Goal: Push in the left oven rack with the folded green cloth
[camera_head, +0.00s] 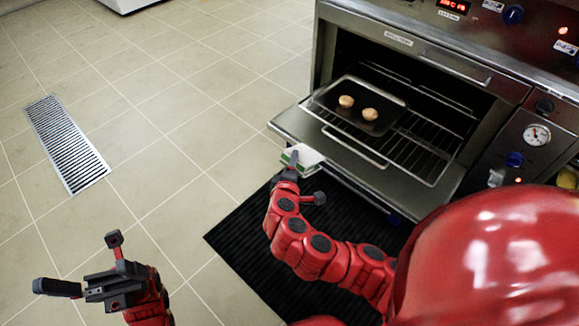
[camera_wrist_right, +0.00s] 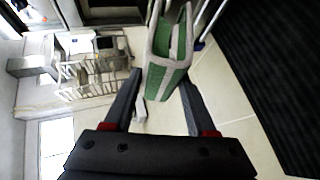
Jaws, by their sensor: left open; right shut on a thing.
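The oven rack (camera_head: 418,153) sticks out over the lowered oven door (camera_head: 292,122) and carries a dark tray (camera_head: 352,116) with two round buns (camera_head: 370,114). My right gripper (camera_head: 291,165) is shut on the folded green cloth (camera_head: 306,154), at the front left corner of the door. The cloth appears apart from the rack's front edge. In the right wrist view the green and grey cloth (camera_wrist_right: 158,84) sits between the fingers of my right gripper (camera_wrist_right: 160,76). My left gripper (camera_head: 85,264) is open and empty above the floor at lower left.
The oven's control panel has a gauge (camera_head: 537,135) and knobs at the right. A dark ribbed mat (camera_head: 250,240) lies on the floor before the oven. A floor drain grate (camera_head: 66,143) lies at the left, with clear tiles around it.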

